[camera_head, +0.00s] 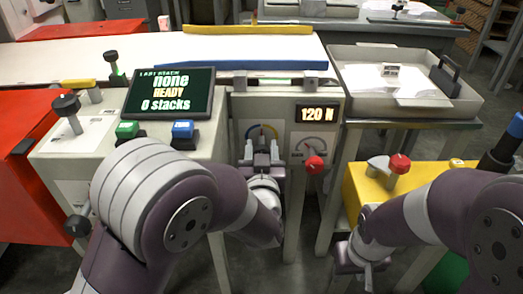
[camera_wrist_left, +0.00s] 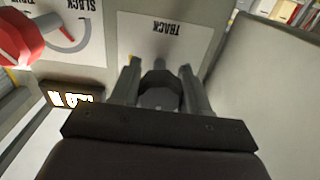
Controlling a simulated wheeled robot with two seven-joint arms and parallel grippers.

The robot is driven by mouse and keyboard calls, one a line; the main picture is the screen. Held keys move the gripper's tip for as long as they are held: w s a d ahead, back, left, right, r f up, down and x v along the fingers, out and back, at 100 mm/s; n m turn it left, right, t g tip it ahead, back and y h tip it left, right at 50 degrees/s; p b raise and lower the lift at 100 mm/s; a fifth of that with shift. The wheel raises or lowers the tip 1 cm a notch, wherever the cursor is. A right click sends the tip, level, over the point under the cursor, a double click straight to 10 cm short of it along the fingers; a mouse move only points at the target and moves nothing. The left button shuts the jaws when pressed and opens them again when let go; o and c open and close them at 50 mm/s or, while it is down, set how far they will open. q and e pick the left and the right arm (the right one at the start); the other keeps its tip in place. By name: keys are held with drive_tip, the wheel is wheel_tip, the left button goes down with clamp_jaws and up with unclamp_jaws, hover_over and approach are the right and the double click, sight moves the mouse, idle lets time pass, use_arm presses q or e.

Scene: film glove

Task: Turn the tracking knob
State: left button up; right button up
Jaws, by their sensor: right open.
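The tracking knob is a dark knob (camera_wrist_left: 160,88) below the label reading TRACK in the left wrist view. My left gripper (camera_wrist_left: 160,66) has one finger on each side of it. Any gap between fingers and knob is too small to judge. In the head view my left gripper (camera_head: 262,148) is at the front panel of the grey machine (camera_head: 335,140), below a coloured dial arc, and largely covers the knob. My right gripper (camera_head: 366,278) is open, low at the bottom of the view, away from the panel, and partly out of frame.
A red slack knob (camera_head: 314,164) sits just right of my left gripper, below a 120 N display (camera_head: 317,114). A console with a screen (camera_head: 170,93) and green and blue buttons stands left. A yellow box (camera_head: 354,190) with a red knob is near my right arm. A metal tray (camera_head: 350,105) is behind.

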use_arm(q)
drive_tip(key=shift+c, duration=0.6)
drive_tip(key=n, duration=0.2)
drive_tip(key=shift+f+n+b, duration=0.1)
drive_tip(key=shift+n+b, duration=0.3)
drive_tip(key=shift+n, duration=0.5)
drive_tip(key=o, duration=1)
drive_tip(key=shift+o, duration=0.2)
drive_tip(key=shift+s, duration=0.1)
